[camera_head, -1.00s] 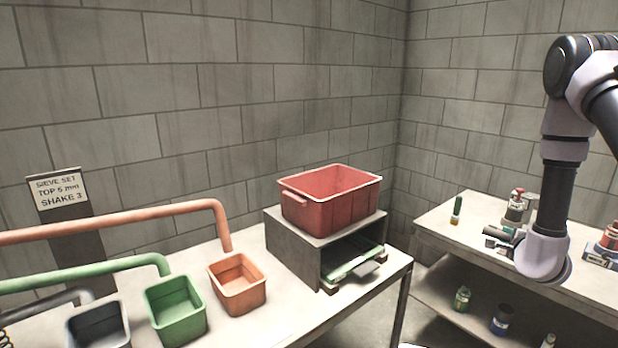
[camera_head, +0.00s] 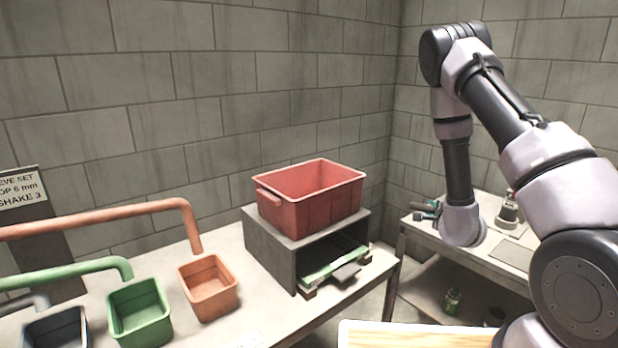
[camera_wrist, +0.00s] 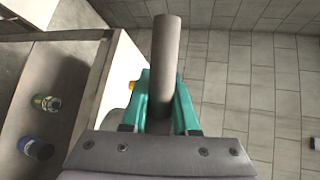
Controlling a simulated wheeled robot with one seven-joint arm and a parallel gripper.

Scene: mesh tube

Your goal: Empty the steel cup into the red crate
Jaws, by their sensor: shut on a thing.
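My gripper (camera_head: 427,210) shows small in the head view, left of the arm's end and over the back of the right-hand bench. In the wrist view its teal fingers (camera_wrist: 165,90) are shut on a plain grey cylinder (camera_wrist: 167,50), which I take for the steel cup. Its opening and contents are hidden. The red crate (camera_head: 310,207) stands upright on a grey box-shaped stand, left of my gripper and well apart from it. I see nothing inside the crate from here.
The grey stand (camera_head: 268,252) holds a green-edged tray below the crate. Orange (camera_head: 208,300), green (camera_head: 140,328) and dark (camera_head: 55,335) bins stand to the left under pipes. A gap separates the left table from the right bench (camera_head: 485,212). A wooden-topped surface (camera_head: 420,338) is at the front.

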